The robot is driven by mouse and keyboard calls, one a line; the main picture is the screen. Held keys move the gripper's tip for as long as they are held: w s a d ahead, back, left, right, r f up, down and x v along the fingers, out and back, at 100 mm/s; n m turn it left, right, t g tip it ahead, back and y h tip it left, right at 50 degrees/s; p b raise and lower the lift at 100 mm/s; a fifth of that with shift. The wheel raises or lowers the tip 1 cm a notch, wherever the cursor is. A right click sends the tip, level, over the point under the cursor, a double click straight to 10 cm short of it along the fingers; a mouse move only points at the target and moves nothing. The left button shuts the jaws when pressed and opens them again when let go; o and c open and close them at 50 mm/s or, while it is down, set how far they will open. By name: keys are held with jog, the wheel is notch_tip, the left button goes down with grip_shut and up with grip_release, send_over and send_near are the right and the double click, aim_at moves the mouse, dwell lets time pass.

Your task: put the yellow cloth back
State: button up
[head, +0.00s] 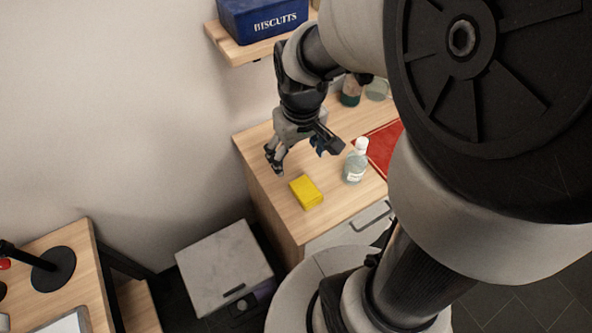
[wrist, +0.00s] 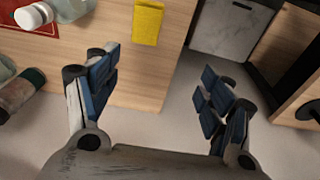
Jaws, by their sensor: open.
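The yellow cloth (head: 306,192) lies folded into a small block on the wooden counter (head: 262,160), near its left front edge. It also shows at the top of the wrist view (wrist: 147,23), close to the counter's edge. My gripper (head: 300,160) is open and empty above the counter, behind the cloth and apart from it. In the wrist view my gripper's fingers (wrist: 158,95) are spread wide, with the counter edge and the floor between them.
A clear bottle with a white cap (head: 355,163) stands right of the cloth, beside a red mat (head: 383,145). Jars (head: 351,90) stand farther back. A shelf (head: 246,52) bears a blue biscuit tin (head: 262,18) above. A grey-topped box (head: 224,265) stands on the floor left of the counter.

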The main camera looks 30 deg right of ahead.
jog(key=s+a+r+t, duration=0.3)
jog(key=s+a+r, duration=0.3)
jog(key=s+r, duration=0.5)
jog(key=shift+s+a, duration=0.25)
jog(key=shift+a, duration=0.1)
